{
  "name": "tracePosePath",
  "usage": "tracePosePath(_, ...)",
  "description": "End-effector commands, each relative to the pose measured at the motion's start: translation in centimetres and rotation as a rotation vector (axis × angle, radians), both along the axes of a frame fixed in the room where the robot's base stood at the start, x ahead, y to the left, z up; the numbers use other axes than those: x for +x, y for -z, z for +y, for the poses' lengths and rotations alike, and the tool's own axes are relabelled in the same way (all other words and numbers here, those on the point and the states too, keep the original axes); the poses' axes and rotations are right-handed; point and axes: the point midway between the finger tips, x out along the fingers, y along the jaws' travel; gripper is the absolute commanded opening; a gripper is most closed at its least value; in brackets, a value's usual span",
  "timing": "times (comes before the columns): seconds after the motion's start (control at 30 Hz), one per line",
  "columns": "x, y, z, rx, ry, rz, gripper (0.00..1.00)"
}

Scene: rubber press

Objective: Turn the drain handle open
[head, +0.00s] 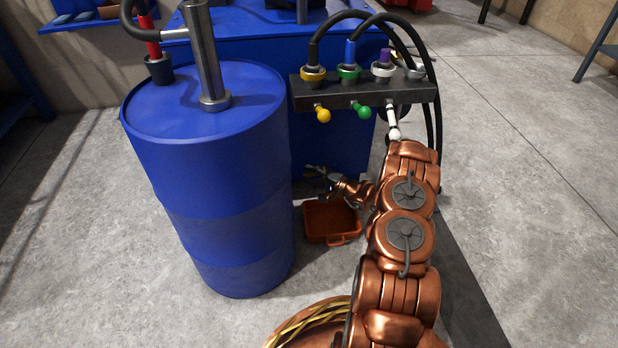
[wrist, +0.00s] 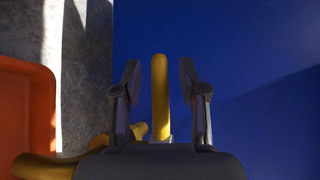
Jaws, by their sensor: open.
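The yellow drain handle (wrist: 160,98) stands upright in the wrist view, in front of a blue surface. My gripper (wrist: 160,78) is open, with one finger on each side of the handle and a visible gap on both sides. A yellow pipe (wrist: 45,166) shows at the lower left of that view, partly hidden by the gripper body. In the head view my gripper (head: 325,182) is low by the front of the blue machine (head: 335,140), above an orange tray (head: 331,222). The handle is too small and covered to make out there.
A large blue drum (head: 215,190) stands close to the left of my arm. Above my gripper is a dark bar (head: 345,94) with coloured valves and black hoses. The orange tray shows at the left edge in the wrist view (wrist: 25,110). Open concrete floor lies to the right.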

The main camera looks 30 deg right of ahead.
Motion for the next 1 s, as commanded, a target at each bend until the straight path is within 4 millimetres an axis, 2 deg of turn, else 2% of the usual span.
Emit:
tracePosePath(0.17,0.88,0.19,0.36,-0.001,0.000,0.000,0.42)
tracePosePath(0.47,0.96,0.14,0.33,0.001,0.002,0.001,0.41)
tracePosePath(0.87,0.94,0.14,0.32,0.001,0.002,0.001,0.00)
tracePosePath(1.0,0.94,0.14,0.32,0.001,0.002,0.001,0.00)
